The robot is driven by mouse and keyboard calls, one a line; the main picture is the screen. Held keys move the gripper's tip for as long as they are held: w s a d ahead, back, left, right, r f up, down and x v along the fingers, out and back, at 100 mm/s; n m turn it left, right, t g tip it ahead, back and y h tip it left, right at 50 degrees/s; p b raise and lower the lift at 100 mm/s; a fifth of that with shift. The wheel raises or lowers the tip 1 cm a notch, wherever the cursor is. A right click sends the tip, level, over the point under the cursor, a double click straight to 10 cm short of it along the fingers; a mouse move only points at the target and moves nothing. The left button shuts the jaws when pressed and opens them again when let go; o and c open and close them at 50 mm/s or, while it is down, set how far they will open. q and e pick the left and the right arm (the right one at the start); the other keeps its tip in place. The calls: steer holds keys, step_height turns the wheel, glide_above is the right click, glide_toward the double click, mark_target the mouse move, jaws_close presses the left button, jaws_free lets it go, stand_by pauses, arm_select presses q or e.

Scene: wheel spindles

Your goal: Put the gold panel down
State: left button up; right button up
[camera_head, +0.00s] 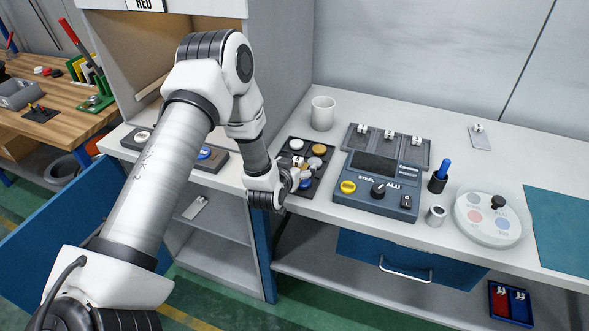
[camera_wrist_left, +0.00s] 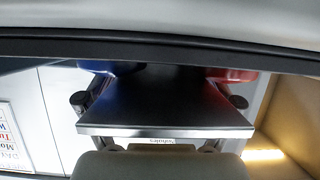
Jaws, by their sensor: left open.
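My left gripper (camera_head: 296,181) reaches down at the left edge of a dark tray (camera_head: 317,190) on the white bench. It is open. A gold round piece (camera_head: 319,149) lies in the tray's far right part. A small tan-and-metal piece (camera_head: 303,163) shows just beyond the fingertips; I cannot tell whether it is the gold panel. No flat gold panel shows clearly. The left wrist view shows a dark flat plate (camera_wrist_left: 165,95) with blue and red shapes behind it, and no gold panel. My right gripper is not in view.
A grey device marked STEEL and ALU (camera_head: 377,185) stands right of the tray. A black holder with a blue-handled tool (camera_head: 438,183), a metal cup (camera_head: 436,216) and a round pale dial (camera_head: 480,234) stand farther right.

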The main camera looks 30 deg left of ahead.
arm_select(q)
steer(key=shift+s+r, duration=0.1)
steer(key=shift+s, duration=0.05)
steer(key=c, duration=1.4)
steer(key=shift+r+b, duration=0.4)
steer(key=shift+r, duration=0.45)
steer(key=shift+s+d+r+b, duration=0.15)
steer(key=shift+s+r+b, duration=0.1)
steer(key=shift+r, duration=0.15)
steer(key=shift+s+d+r+b, duration=0.15)
steer(key=shift+r+b, duration=0.1)
steer(key=shift+r, duration=0.15)
steer(key=s+d+r+p, duration=0.1)
steer(key=s+d+p, duration=0.1)
steer(key=s+d, duration=0.3)
steer(key=s+d+r+p, duration=0.1)
steer(key=s+d+p, duration=0.15)
steer(key=s, duration=0.55)
steer(key=d+f+m+h+b, duration=0.1)
steer(key=d+f, duration=0.1)
steer(key=d, duration=0.1)
steer(key=w+d+f+m+h+b, duration=0.1)
steer(key=d+f, duration=0.1)
steer(key=d, duration=0.2)
steer(key=w+d+f+m+h+b, duration=0.1)
steer(key=d+f, duration=0.1)
steer(key=d, duration=0.2)
steer(key=shift+w+d+f+t, duration=0.15)
steer(key=shift+w+f+t, duration=0.05)
steer(key=shift+w+t, duration=0.1)
